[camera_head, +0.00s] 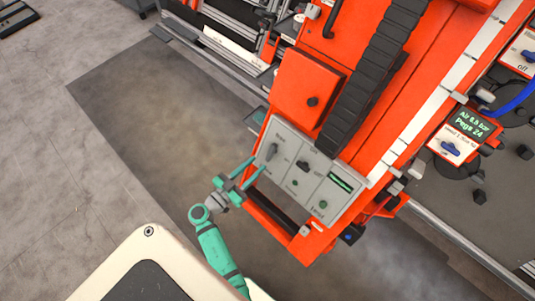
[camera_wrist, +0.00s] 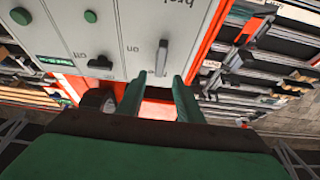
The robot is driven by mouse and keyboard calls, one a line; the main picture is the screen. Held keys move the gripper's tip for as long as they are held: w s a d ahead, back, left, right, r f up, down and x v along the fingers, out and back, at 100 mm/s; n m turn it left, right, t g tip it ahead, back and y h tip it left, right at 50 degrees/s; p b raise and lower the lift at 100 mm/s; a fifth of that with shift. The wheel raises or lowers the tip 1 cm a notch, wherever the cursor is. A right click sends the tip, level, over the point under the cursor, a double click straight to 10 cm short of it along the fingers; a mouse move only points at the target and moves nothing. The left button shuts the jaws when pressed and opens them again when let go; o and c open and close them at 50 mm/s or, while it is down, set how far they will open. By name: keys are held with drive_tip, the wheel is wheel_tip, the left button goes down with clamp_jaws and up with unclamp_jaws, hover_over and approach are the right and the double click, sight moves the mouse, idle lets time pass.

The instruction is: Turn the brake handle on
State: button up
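The brake handle (camera_head: 272,151) is a small grey lever on the left section of a grey control panel (camera_head: 318,190). In the wrist view the handle (camera_wrist: 162,57) stands upright in the picture, with upside-down lettering above it and a short label to its left. My gripper (camera_head: 256,168) is open and empty, just below and left of the handle in the head view. In the wrist view its two green fingers (camera_wrist: 157,82) point at the panel, with the handle beyond the tips and roughly in line with the gap. I see no clear contact.
A black switch (camera_head: 303,165), green buttons (camera_head: 323,204) and a green display (camera_head: 341,183) share the panel. A black bar (camera_head: 278,215) runs along the orange machine's lower edge. A black cable chain (camera_head: 372,75) lies above. Open floor (camera_head: 150,110) is at left.

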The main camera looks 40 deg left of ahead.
sight(270, 152)
drive_tip(key=w, duration=0.7)
drive_tip(key=shift+w+d, duration=0.1)
drive_tip(key=shift+d, duration=0.2)
clamp_jaws()
